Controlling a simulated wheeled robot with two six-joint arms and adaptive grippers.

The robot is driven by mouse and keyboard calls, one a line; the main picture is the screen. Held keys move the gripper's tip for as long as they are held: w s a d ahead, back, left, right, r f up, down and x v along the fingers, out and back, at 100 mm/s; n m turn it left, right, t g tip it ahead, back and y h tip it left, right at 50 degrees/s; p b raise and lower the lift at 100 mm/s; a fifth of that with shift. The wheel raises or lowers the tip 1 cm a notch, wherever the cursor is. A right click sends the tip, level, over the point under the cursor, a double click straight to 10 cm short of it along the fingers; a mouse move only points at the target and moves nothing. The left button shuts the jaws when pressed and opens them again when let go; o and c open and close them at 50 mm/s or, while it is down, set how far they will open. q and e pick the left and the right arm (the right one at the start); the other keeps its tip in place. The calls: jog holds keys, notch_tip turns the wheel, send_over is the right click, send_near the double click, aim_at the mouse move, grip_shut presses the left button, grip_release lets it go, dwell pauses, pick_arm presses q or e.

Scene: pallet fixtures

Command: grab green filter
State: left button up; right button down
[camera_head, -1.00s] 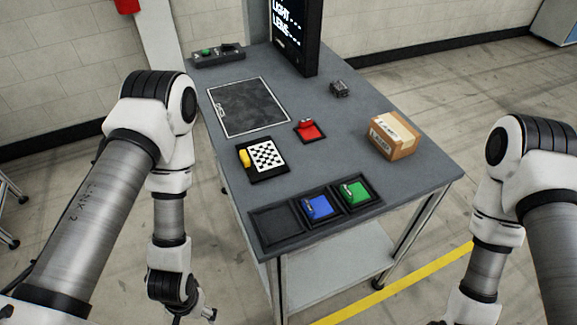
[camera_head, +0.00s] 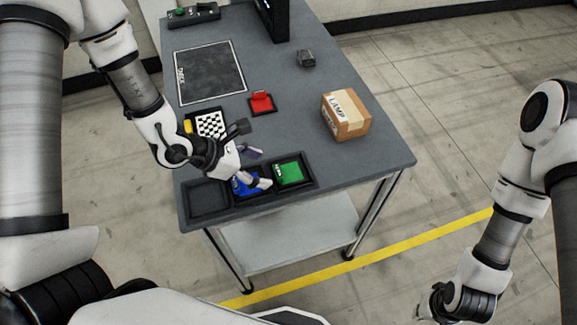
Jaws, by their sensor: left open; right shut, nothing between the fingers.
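The green filter (camera_head: 289,173) lies in the right compartment of a black three-compartment tray (camera_head: 206,200) at the table's front edge. The blue filter (camera_head: 241,189) lies in the middle compartment, partly hidden by my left gripper. The left compartment is empty. My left gripper (camera_head: 257,167) is open, over the middle compartment and just left of the green filter, with nothing between its fingers. My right gripper (camera_head: 432,306) is shut and empty, low at the bottom right, away from the table.
A red filter (camera_head: 261,102) sits on a black holder behind the tray. A checkered board (camera_head: 211,124) lies behind the left compartment, partly covered by my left arm. A cardboard box (camera_head: 346,117) stands on the right, with a small dark block (camera_head: 306,58) behind it.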

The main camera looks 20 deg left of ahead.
aim_at(275, 171)
pick_arm(q)
jog(key=shift+w+d+f+p, duration=0.2)
jog(key=shift+d+p, duration=0.05)
jog(key=shift+p, duration=0.05)
jog(key=p+x, duration=0.1)
jog(key=x, duration=0.3)
jog(key=shift+w+a+f+p, duration=0.1)
jog(key=shift+w+a+p, duration=0.1)
jog(key=shift+a+p, duration=0.15)
jog(key=shift+w+d+f, duration=0.15)
jog(key=shift+d, duration=0.2)
jog(key=shift+a, duration=0.15)
jog(key=c, duration=1.2)
jog(key=shift+c, duration=0.2)
